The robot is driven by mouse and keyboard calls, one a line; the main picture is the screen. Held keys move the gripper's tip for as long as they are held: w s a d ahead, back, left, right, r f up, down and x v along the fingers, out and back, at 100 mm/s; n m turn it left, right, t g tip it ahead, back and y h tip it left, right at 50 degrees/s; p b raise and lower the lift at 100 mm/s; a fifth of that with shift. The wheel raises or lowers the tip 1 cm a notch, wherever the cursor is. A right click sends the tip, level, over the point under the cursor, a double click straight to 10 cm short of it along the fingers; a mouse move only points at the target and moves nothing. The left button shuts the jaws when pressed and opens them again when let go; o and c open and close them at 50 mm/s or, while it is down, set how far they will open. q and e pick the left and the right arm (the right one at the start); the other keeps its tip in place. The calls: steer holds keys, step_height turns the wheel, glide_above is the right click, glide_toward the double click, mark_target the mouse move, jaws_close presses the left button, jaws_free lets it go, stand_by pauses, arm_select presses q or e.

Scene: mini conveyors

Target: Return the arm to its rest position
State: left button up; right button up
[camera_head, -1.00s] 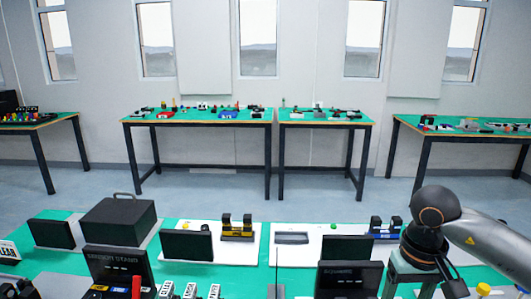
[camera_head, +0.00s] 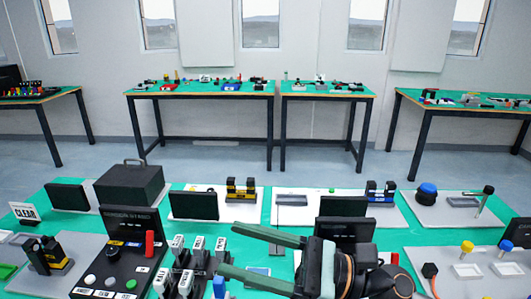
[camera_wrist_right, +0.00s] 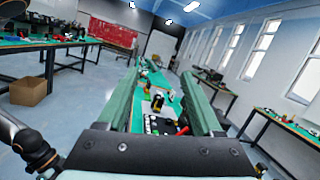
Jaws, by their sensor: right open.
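My right gripper (camera_head: 245,253) reaches in from the lower right in the head view, above the front table, with its two long green fingers pointing left. The fingers are wide apart and nothing is between them. In the right wrist view the open fingers (camera_wrist_right: 170,85) frame the table behind them, and the gripper touches nothing that I can see. My left gripper is not in the head view.
The green front table (camera_head: 263,215) holds a black box (camera_head: 129,186), a black panel with buttons (camera_head: 118,268), several small white-topped modules (camera_head: 198,245) and a blue knob (camera_head: 427,190). Side tables (camera_head: 200,93) stand by the far wall. Grey floor (camera_head: 215,158) lies between.

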steer(key=w+d+r+m+t+h, duration=0.1)
steer(key=w+d+m+t+h, duration=0.25)
steer(key=m+t, duration=0.6)
steer(key=w+d+m+t+h, duration=0.25)
steer(key=d+m+t, duration=0.3)
steer(key=m, duration=0.65)
steer(key=w+d+f+m+g+h, duration=0.1)
steer(key=d+f+m+h, duration=0.6)
steer(key=m, duration=0.4)
steer(key=d+f+m+g+h, duration=0.1)
steer(key=d+f+m+h, duration=0.3)
steer(key=f+m+h, duration=0.45)
steer(key=s+d+f+m+g+y, duration=0.1)
steer(key=s+d+f+m+g, duration=0.1)
steer(key=s+f+m+g, duration=0.65)
steer(key=s+d+f+m+g, duration=0.2)
steer(key=s+f+m+g, duration=0.2)
steer(key=s+f, duration=0.85)
steer(key=w+a+f+t+y+p, duration=0.2)
steer(key=w+a+f+t+p, duration=0.1)
steer(key=w+a+f+t, duration=0.1)
steer(key=shift+a+f+t, duration=0.3)
steer(key=shift+f+t, duration=0.55)
steer(key=shift+t, duration=0.1)
